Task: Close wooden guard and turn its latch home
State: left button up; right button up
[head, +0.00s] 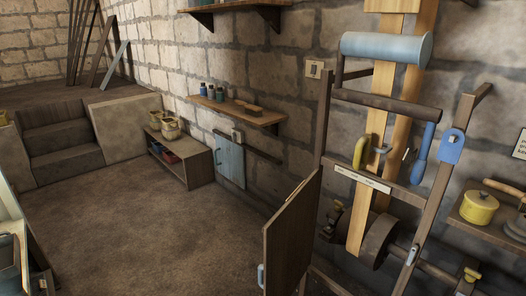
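The wooden guard (291,238) is a brown panel standing swung open at the left side of the belt-drive frame (322,125). Behind the opening, a tan belt (359,225) runs down to a dark drum (379,240). A small grey metal piece (411,255) sits on the right post, possibly the latch; its position is hard to read. Neither of my grippers is in the head view.
A pale blue roller (387,47) tops the frame. A yellow handle (360,151), a blue handle (422,141) and a blue plate (451,147) are on it. A yellow pot (480,208) stands on a shelf at right. The floor (165,225) left of the guard is clear.

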aim_at(287, 235)
jog(key=i+j+z, duration=0.1)
jog(key=z, duration=0.7)
jog(key=i+j+z, duration=0.15)
jog(key=j+z, duration=0.25)
jog(key=j, duration=0.45)
jog(key=j+z, duration=0.45)
jog(key=j, duration=0.4)
